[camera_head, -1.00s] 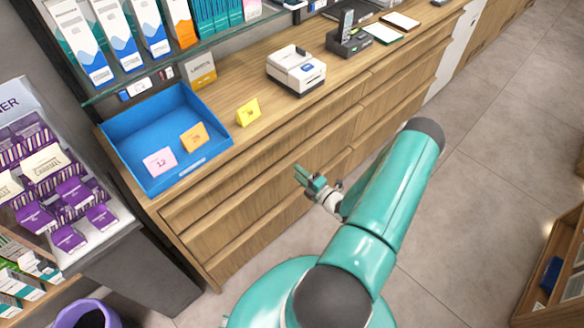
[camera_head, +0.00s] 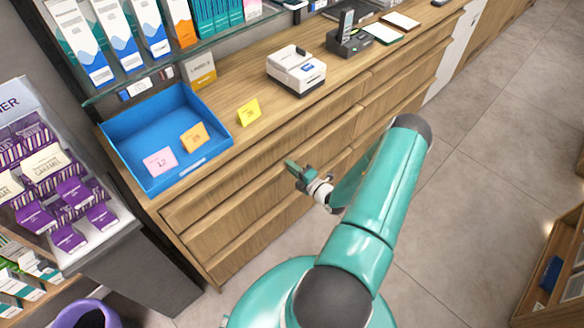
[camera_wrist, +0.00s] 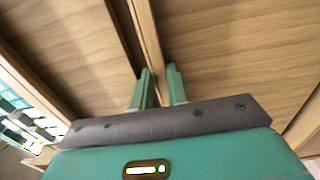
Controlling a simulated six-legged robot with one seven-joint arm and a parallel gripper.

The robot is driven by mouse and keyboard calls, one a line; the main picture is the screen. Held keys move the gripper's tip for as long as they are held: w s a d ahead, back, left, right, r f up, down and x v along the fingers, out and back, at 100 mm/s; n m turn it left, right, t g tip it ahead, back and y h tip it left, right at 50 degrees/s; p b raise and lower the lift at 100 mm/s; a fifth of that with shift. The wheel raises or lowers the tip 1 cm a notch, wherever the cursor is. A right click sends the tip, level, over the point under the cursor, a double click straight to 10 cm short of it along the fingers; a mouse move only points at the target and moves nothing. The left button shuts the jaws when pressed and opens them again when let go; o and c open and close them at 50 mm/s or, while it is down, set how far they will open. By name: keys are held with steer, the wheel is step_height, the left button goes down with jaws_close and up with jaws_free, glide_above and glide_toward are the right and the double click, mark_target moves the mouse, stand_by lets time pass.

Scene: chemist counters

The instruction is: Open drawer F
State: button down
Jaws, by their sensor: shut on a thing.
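The wooden counter (camera_head: 330,115) has drawer fronts stacked in columns, and no letter labels are readable, so I cannot tell which is F by marking. My gripper (camera_head: 295,169) is at the left column, at the edge of a drawer front (camera_head: 240,212). In the wrist view my gripper (camera_wrist: 160,84) has its two green fingers on either side of a thin wooden edge (camera_wrist: 151,50), shut on it. A dark gap runs beside that edge. The drawer fronts look roughly flush in the head view.
A blue tray (camera_head: 140,130) with price cards, a yellow card (camera_head: 248,112) and a white printer (camera_head: 296,70) stand on the counter. A purple-packet display (camera_head: 65,190) and a purple bin (camera_head: 85,314) are at the left. Grey floor (camera_head: 480,180) is free at the right.

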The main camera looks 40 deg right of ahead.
steer(key=shift+s, duration=0.1)
steer(key=s, duration=2.1)
steer(key=shift+s+d, duration=0.3)
steer(key=c, duration=1.4)
jaws_free()
steer(key=shift+o, duration=0.2)
steer(key=s, duration=1.3)
steer(key=shift+s+d, duration=0.2)
steer(key=shift+s, duration=0.2)
